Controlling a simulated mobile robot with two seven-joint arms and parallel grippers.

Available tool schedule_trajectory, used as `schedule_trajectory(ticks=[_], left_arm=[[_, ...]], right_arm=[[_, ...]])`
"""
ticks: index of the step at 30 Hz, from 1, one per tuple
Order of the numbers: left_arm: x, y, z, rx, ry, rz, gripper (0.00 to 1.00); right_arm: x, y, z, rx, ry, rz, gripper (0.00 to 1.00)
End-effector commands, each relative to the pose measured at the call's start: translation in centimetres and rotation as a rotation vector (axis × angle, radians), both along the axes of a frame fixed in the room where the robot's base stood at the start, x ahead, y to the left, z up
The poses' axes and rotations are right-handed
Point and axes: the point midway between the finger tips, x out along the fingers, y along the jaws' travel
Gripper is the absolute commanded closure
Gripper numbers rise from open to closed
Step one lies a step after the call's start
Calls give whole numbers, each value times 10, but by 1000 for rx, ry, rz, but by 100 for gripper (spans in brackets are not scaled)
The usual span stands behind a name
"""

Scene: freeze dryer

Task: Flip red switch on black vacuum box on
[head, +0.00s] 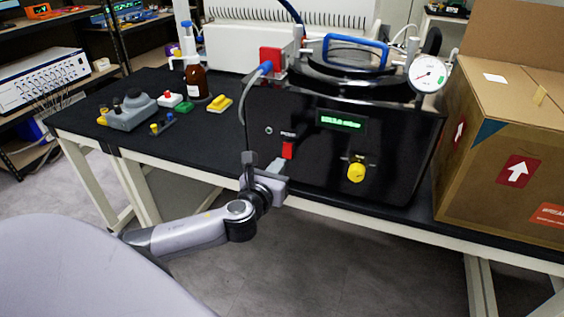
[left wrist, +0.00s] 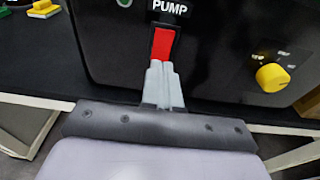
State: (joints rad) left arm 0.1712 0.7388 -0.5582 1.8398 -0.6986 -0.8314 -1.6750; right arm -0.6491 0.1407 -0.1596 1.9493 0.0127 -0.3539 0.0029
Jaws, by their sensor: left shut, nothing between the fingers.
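The black vacuum box (head: 388,137) stands on the black table, with a lit green display (head: 341,121) and a yellow knob (head: 356,171) on its front. The red switch (head: 288,150) is on the lower left of that front. In the left wrist view the red switch (left wrist: 163,43) sits below a "PUMP" label (left wrist: 170,8). My left gripper (head: 280,165) is shut and empty, its fingertips at the lower end of the switch; in the left wrist view the fingertips (left wrist: 160,66) overlap its bottom edge. I cannot tell if they touch. My right gripper is not in view.
A cardboard box (head: 470,150) stands close on the right of the vacuum box. A grey device (head: 130,112), a brown bottle (head: 196,80) and small coloured parts lie on the table (head: 185,140) to the left. Open floor lies in front.

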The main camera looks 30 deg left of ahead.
Motion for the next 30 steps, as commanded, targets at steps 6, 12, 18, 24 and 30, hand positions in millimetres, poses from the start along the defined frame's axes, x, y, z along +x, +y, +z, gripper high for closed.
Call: schedule_trajectory(ticks=[6,12,18,24,30], left_arm=[[21,5,-2,0,-1,1,100],[26,6,-3,0,1,-1,100],[26,6,-3,0,0,-1,100],[27,6,-7,3,-14,-1,100],[34,8,-12,18,-77,1,100]], right_arm=[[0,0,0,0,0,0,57],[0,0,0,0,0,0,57],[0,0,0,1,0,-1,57],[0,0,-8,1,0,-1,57],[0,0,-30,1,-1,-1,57]])
